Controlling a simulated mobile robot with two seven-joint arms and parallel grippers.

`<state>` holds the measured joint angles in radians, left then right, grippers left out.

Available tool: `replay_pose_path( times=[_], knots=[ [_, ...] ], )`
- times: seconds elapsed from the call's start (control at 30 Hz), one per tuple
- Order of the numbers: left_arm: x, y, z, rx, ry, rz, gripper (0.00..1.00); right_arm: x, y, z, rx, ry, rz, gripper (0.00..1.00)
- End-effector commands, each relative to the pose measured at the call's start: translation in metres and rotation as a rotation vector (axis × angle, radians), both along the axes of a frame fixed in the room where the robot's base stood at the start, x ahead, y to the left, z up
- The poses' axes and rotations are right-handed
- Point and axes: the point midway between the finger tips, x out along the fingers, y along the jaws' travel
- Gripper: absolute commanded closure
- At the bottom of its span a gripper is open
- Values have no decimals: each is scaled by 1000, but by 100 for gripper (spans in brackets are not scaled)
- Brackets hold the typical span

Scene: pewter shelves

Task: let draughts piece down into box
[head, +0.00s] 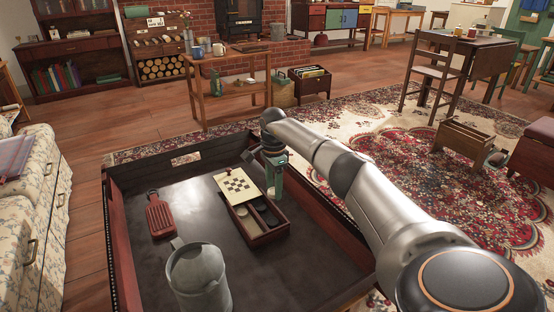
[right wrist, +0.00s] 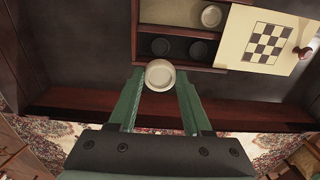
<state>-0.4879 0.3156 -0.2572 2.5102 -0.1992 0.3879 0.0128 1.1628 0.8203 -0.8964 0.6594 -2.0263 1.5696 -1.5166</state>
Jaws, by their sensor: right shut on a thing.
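The wooden box (head: 268,238) sits on the dark tray table. Its cream lid with a checkerboard (head: 238,186) lies at the box's far end in the head view, leaving compartments exposed. In the right wrist view the box (right wrist: 222,70) shows two dark pieces (right wrist: 160,46) in the near compartment and a pale piece (right wrist: 211,16) in the other. My right gripper (head: 273,194), with green fingers, is shut on a white draughts piece (right wrist: 160,75). The piece appears just outside the box's rim in the wrist view; its height is unclear. My left gripper is out of view.
On the tray table (head: 116,250) a grey metal jug (head: 199,280) stands at the front and a red-brown slatted board (head: 159,215) lies at the left. Raised walls edge the tray. Its surface between jug, board and box is clear.

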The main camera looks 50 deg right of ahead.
Motion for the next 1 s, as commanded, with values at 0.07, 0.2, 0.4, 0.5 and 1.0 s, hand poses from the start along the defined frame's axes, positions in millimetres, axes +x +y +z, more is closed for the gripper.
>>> replay_pose_path(
  times=[0.07, 0.2, 0.4, 0.5, 1.0],
  knots=[
    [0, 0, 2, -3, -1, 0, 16, 2, 7, -2, 0, 1, 1, 100],
    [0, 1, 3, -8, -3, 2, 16, 5, 17, -6, 0, 0, 3, 100],
    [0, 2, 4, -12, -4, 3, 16, 10, 31, -12, 0, 1, 2, 100],
    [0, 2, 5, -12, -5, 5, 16, 12, 39, -14, 1, 1, 4, 100],
    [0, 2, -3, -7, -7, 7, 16, 22, 69, -33, -1, 1, 0, 100]
  ],
)
